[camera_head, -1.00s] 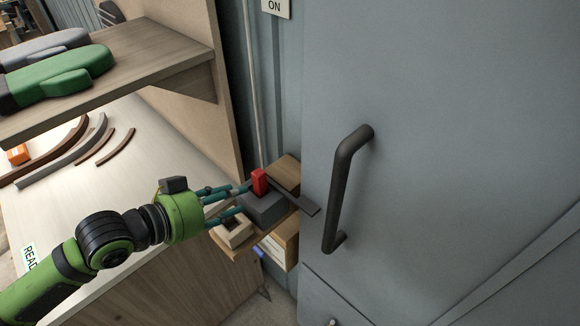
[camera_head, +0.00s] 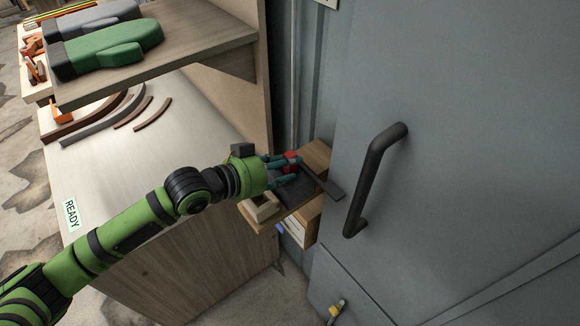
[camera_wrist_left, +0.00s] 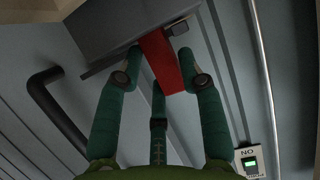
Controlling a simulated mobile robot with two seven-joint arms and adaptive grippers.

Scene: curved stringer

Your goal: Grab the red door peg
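The red door peg (camera_head: 292,156) stands at the dark grey block (camera_head: 296,190) on a small wooden shelf beside the grey door. My left gripper (camera_head: 284,171) is at the peg, with teal fingers spread. Its upper fingers overlap the peg in the head view, and a lower finger stands apart from it. In the left wrist view the red peg (camera_wrist_left: 162,62) shows between two fingertips of the left gripper (camera_wrist_left: 161,70), with a third finger below it. Contact is hard to tell. My right gripper is not in view.
The grey door with its dark handle (camera_head: 372,180) stands at the right. A flat dark bar (camera_head: 326,187) juts from the shelf toward it. A wooden box (camera_head: 261,207) sits left of the block.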

